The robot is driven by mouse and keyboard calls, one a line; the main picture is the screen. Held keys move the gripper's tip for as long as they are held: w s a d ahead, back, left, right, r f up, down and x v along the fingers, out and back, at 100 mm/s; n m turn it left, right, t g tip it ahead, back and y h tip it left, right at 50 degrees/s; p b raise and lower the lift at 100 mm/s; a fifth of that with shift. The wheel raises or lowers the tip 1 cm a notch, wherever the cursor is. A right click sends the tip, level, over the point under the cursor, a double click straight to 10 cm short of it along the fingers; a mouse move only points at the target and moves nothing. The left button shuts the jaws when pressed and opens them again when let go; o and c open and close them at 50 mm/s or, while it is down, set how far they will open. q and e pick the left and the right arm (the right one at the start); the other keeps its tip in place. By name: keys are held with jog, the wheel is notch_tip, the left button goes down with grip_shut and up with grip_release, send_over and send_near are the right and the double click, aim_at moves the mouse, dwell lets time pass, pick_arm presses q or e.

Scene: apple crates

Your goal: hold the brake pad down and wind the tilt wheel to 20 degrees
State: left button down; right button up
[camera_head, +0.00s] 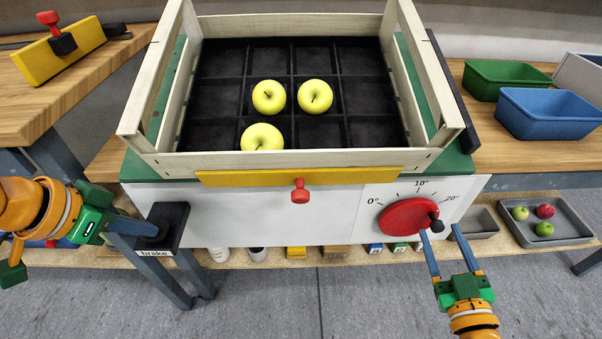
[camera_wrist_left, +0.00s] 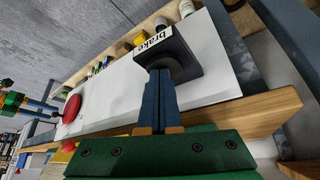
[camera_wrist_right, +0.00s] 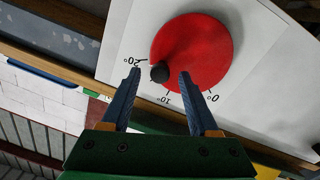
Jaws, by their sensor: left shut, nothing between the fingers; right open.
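The black brake pad (camera_head: 168,226), labelled "brake", is on the left end of the white panel. My left gripper (camera_head: 150,229) is shut and empty, its fingertips against the pad; the left wrist view shows the pad (camera_wrist_left: 170,52) at the fingertips. The red tilt wheel (camera_head: 405,217) is on the panel's right, beside a scale marked 0°, 10° and 20°. Its black knob (camera_head: 436,225) is at the wheel's right, towards the 20° side. My right gripper (camera_head: 440,232) is open, with one finger on each side of the knob (camera_wrist_right: 159,72). I cannot tell whether they touch it.
Above the panel is a slatted crate (camera_head: 290,160) with three yellow-green apples in a black divided tray. A yellow bar (camera_head: 330,178) with a red knob runs along its front. A blue bin (camera_head: 550,113) and a green bin (camera_head: 505,78) stand right. A lower shelf holds a grey tray (camera_head: 520,230).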

jog(key=shift+w+d, duration=0.1)
jog(key=shift+w, duration=1.25)
grip_shut()
jog(key=shift+d+f+m, duration=0.1)
jog(key=shift+f+m, duration=0.05)
jog(key=shift+m, duration=0.25)
grip_release()
jog(key=shift+s, duration=0.15)
jog(key=s, duration=1.1)
jog(key=shift+s+a, duration=0.35)
jog(key=shift+s, duration=0.05)
